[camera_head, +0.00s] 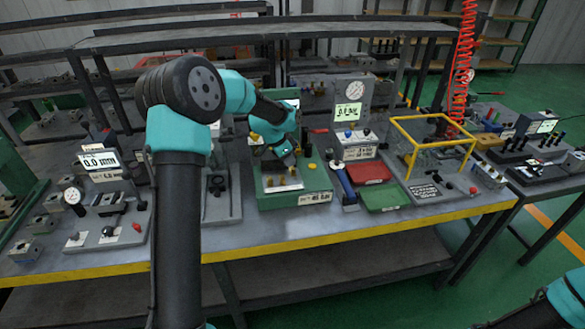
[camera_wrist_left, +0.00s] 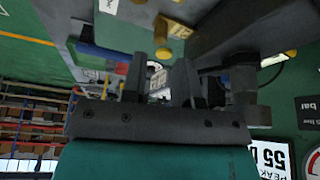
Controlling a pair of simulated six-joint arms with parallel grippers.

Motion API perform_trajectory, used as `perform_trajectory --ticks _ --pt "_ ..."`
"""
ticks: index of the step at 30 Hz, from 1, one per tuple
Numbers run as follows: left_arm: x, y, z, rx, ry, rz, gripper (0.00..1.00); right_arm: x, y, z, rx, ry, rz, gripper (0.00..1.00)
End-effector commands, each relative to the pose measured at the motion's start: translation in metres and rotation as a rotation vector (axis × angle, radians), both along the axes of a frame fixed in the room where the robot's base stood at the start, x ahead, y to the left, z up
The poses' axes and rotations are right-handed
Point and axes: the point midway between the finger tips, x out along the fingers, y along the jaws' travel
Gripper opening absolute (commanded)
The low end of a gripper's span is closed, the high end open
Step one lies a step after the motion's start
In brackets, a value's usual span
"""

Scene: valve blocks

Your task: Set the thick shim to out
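My left gripper (camera_head: 286,155) hangs over the green valve block (camera_head: 295,199) in the middle of the bench. In the left wrist view its two fingers (camera_wrist_left: 160,82) stand apart, with a visible gap between them. Brass knobs (camera_wrist_left: 168,28) show just beyond the fingertips. The block carries brass knobs and small pale pieces (camera_head: 281,184) on its top, partly hidden by my gripper. I cannot tell which piece is the thick shim. My right arm shows only at the lower right corner; its gripper is out of view.
A red tray (camera_head: 368,171) and a green tray (camera_head: 383,197) lie right of the block. A yellow frame (camera_head: 432,140) stands farther right. A gauge stand (camera_head: 350,105) is behind. Gauge fixtures (camera_head: 108,225) occupy the left.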

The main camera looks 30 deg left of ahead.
Motion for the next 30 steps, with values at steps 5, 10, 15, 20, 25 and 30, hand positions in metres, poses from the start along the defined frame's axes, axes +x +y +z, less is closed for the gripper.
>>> perform_trajectory --ticks 5,10,15,20,25,30 --pt "0.009 -0.007 -0.029 -0.001 0.002 -0.001 0.28 0.000 0.000 0.000 0.000 0.000 0.000 0.00" --pt "0.015 -0.010 -0.045 -0.001 0.002 0.001 0.28 0.000 0.000 0.000 0.000 0.000 0.000 0.00" --pt "0.017 -0.012 -0.050 0.000 -0.001 0.001 0.28 0.000 0.000 0.000 0.000 0.000 0.000 0.00" --pt "0.017 -0.012 -0.049 0.000 -0.001 0.000 0.28 0.000 0.000 0.000 0.000 0.000 0.000 0.00" --pt "0.017 -0.012 -0.049 0.000 -0.001 0.000 0.17 0.000 0.000 0.000 0.000 0.000 0.000 0.00" --pt "0.017 -0.012 -0.049 0.000 -0.001 0.000 0.00 0.000 0.000 0.000 0.000 0.000 0.000 0.00"
